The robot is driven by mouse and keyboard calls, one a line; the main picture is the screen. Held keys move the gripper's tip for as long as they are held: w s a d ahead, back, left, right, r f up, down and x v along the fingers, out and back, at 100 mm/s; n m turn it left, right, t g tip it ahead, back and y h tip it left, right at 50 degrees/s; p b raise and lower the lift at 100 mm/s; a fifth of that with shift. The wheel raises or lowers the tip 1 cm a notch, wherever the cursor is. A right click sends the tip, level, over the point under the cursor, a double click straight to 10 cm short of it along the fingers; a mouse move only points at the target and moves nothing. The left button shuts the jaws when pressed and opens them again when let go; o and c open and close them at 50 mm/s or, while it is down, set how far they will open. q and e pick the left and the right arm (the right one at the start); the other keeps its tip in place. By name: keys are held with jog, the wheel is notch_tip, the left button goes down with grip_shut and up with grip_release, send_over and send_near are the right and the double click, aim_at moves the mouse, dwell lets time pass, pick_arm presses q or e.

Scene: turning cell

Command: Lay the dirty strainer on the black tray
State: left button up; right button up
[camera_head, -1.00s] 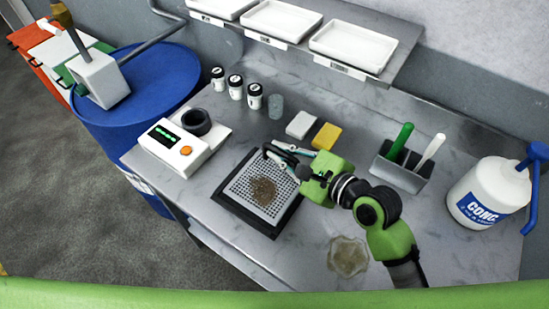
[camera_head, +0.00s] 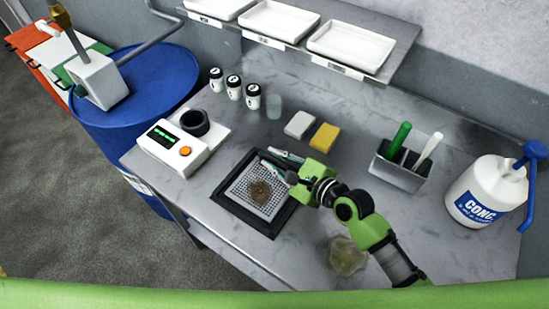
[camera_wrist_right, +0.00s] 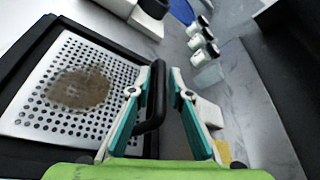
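The dirty strainer (camera_head: 244,194) is a light perforated plate with a round brown patch of dirt on it. It lies flat within the rim of the black tray (camera_head: 228,207) on the metal bench. The strainer also shows at the left of the right wrist view (camera_wrist_right: 50,115). Its black handle (camera_wrist_right: 156,112) stands between the two fingers of my right gripper (camera_wrist_right: 167,68), nearer the left finger in that view. The fingers are apart, with a gap beside the handle. In the head view my right gripper (camera_head: 283,164) is at the tray's upper right edge. My left gripper is not seen.
A scale with an orange button (camera_head: 172,150) is left of the tray. Small bottles (camera_head: 234,87), a white block (camera_head: 299,124) and a yellow sponge (camera_head: 324,138) lie behind. A brush holder (camera_head: 398,171) and CONC jug (camera_head: 485,193) stand right. A yellowish patch (camera_head: 347,256) is in front.

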dwell(0.3)
jog(key=b+v, duration=0.1)
jog(key=v, duration=0.9)
jog(key=shift+s+d, duration=0.3)
jog(key=shift+s+d+r, duration=0.3)
jog(key=shift+s+d, duration=0.1)
jog(key=shift+s, duration=0.05)
